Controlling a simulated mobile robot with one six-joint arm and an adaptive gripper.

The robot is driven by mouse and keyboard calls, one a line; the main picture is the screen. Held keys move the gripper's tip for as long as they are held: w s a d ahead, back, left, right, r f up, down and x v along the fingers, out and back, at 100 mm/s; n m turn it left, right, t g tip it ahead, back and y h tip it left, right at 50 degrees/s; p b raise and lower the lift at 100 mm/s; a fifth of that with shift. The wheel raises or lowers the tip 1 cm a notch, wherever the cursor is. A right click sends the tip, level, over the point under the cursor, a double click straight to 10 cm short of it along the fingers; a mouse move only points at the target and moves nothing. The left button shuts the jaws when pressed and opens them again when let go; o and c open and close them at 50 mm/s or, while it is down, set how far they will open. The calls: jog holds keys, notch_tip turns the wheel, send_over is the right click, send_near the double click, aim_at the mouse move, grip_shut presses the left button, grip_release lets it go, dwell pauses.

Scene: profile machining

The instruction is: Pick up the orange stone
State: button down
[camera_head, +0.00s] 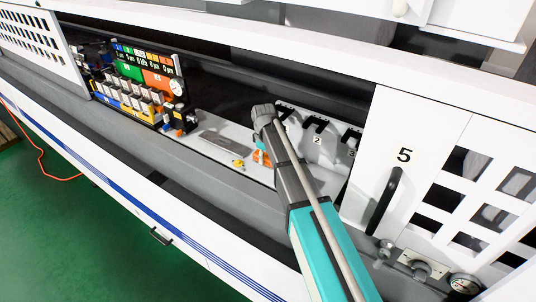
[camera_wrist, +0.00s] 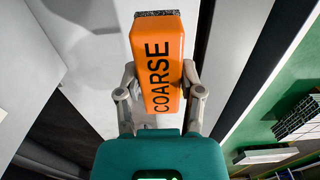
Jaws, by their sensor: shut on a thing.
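The orange stone (camera_wrist: 158,50) is a block marked COARSE with a dark, rough far end. In the wrist view it stands between both fingers of my gripper (camera_wrist: 159,88), which is shut on its sides. In the head view a bit of the orange stone (camera_head: 258,157) shows beside my arm, above the light ledge. My arm hides most of it and the fingers there. I cannot tell in the head view whether it touches the ledge.
A small yellow item (camera_head: 238,163) and a flat grey plate (camera_head: 216,143) lie left of my arm. A white numbered rack (camera_head: 318,145) stands behind and right. A colored panel (camera_head: 148,72) with several blocks is further left.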

jog(key=s+r+p, duration=0.6)
jog(key=s+r, duration=0.1)
jog(key=s, duration=0.5)
jog(key=shift+a+r+p, duration=0.3)
jog(key=shift+r+p, duration=0.05)
jog(key=shift+p, duration=0.05)
jog(key=c, duration=0.7)
grip_release()
jog(key=shift+c, duration=0.2)
jog(key=c, duration=0.4)
jog(key=shift+c, duration=0.5)
notch_tip(320, 180, down, 8)
jog(key=b, duration=0.8)
jog(key=shift+f, duration=0.2)
jog(key=shift+s, duration=0.1)
